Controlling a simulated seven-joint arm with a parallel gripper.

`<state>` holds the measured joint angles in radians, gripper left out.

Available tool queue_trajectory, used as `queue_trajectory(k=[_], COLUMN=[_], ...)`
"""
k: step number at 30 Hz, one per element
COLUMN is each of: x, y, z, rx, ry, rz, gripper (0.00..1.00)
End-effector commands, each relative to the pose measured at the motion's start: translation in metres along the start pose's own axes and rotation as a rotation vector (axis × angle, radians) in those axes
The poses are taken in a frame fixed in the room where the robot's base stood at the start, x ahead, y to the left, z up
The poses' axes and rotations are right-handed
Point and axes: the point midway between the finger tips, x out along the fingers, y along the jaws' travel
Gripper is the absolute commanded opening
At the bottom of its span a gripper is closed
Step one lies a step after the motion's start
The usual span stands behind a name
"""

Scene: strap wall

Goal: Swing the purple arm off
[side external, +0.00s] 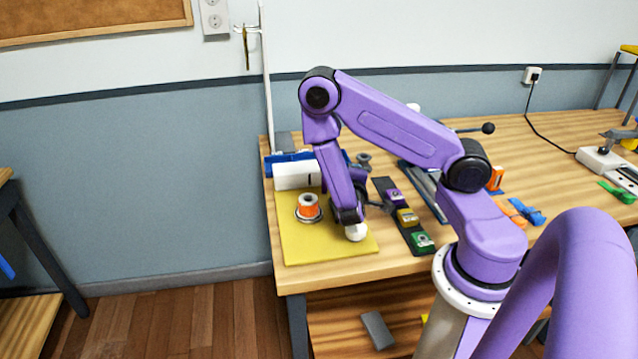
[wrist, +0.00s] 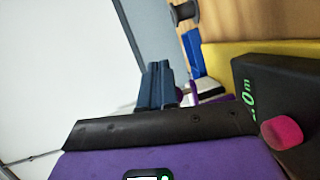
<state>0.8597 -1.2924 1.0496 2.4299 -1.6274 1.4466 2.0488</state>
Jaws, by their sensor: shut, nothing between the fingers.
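In the side external view, a dark strip (side external: 381,181) on the table carries a purple part (side external: 395,195), a yellow part (side external: 407,216) and a green part (side external: 423,240). I take the purple part as the purple arm; its exact angle is too small to tell. My gripper (wrist: 157,70) is shut and empty in the wrist view. In the side external view my own purple arm largely hides its fingers, left of the strip. A bit of purple (wrist: 181,97) shows beside the fingers in the wrist view; I cannot tell what it is.
A yellow mat (side external: 300,245) with an orange-and-white spool (side external: 308,207) lies left of the strip. A white box (side external: 292,176) and blue tray (side external: 277,162) stand behind. Long grey bars (side external: 430,190) and orange and blue pieces (side external: 531,211) lie to the right.

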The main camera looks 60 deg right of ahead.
Motion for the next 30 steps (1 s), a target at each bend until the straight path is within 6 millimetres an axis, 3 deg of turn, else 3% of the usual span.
queue_trajectory(k=[5,10,14,30], x=[-0.014,-0.044,-0.059,-0.082], y=[0.001,0.002,0.007,0.012], z=[-0.001,0.0,0.021,0.047], rx=[-0.003,-0.003,-0.007,0.001], ry=[0.006,0.011,0.009,0.002], rz=[-0.001,-0.001,0.002,0.0], gripper=[0.0,0.0,0.0,0.0])
